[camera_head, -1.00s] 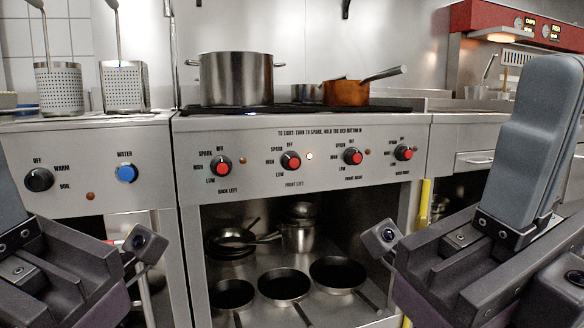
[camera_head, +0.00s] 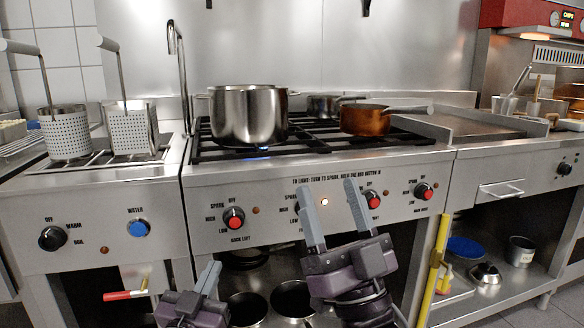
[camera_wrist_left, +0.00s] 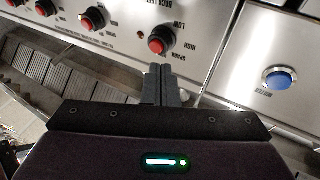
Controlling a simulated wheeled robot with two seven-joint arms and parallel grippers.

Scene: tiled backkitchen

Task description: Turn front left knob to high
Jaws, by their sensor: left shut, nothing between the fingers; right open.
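The stove's front panel (camera_head: 270,185) carries a row of red-and-black knobs. The front left knob is hidden behind a finger of my right gripper (camera_head: 329,188) in the head view. In the left wrist view the front left knob (camera_wrist_left: 93,18) shows, second from the right among the red knobs. My right gripper is open, its fingers pointing up in front of the panel. My left gripper (camera_head: 212,268) is shut and empty, low below the back left knob (camera_head: 233,218). In the left wrist view its fingertips (camera_wrist_left: 163,70) are near the back left knob (camera_wrist_left: 162,40).
A steel pot (camera_head: 250,115) stands on the burner grate with a blue flame beneath. A copper pan (camera_head: 366,120) is to its right. A yellow pole (camera_head: 436,265) stands at right.

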